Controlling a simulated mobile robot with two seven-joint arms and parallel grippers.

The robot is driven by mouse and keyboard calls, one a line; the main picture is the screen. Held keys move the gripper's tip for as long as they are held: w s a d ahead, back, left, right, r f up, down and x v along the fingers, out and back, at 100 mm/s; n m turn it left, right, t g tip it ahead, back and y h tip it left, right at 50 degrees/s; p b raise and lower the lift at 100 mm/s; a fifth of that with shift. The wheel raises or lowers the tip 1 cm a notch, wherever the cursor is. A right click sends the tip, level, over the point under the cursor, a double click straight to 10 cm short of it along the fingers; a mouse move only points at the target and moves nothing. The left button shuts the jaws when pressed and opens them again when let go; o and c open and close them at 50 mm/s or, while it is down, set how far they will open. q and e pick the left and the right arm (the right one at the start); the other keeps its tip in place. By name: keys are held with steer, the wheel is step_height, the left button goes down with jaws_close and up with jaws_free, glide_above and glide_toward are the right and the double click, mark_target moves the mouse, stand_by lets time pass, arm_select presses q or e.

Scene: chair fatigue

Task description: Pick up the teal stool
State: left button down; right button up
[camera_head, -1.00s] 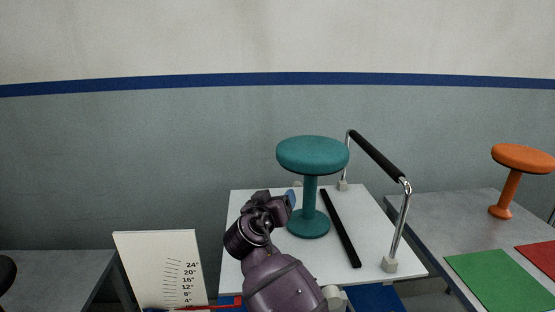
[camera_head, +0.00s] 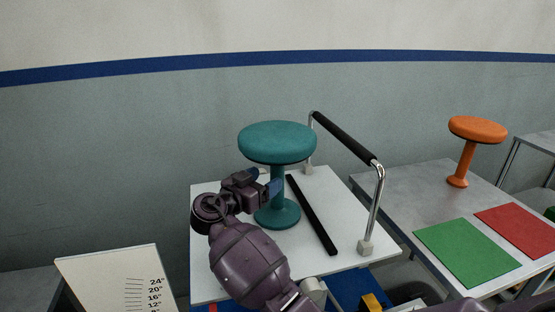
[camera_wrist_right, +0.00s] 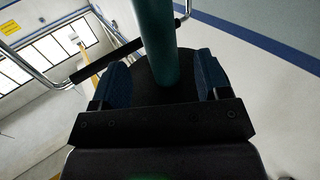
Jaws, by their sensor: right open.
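The teal stool (camera_head: 277,143) stands upright on the white table (camera_head: 345,262), with a round seat, a thin post and a round base. My right gripper (camera_head: 270,186) is at the post, below the seat. In the right wrist view the teal post (camera_wrist_right: 157,45) runs between the two blue finger pads of my right gripper (camera_wrist_right: 160,78), with gaps on both sides. The right gripper is open around the post. Part of the post is hidden behind the gripper in the head view. My left gripper is not in view.
A black strip (camera_head: 311,215) lies right of the stool. A metal rail with a black grip (camera_head: 343,138) stands beyond it. An orange stool (camera_head: 477,129), a green mat (camera_head: 467,251) and a red mat (camera_head: 518,231) are on the grey table. A height board (camera_head: 110,280) is at left.

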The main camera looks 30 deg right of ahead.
mark_target(272, 174)
steer(key=shift+x, duration=2.7)
jaws_close()
steer(key=shift+r, duration=0.15)
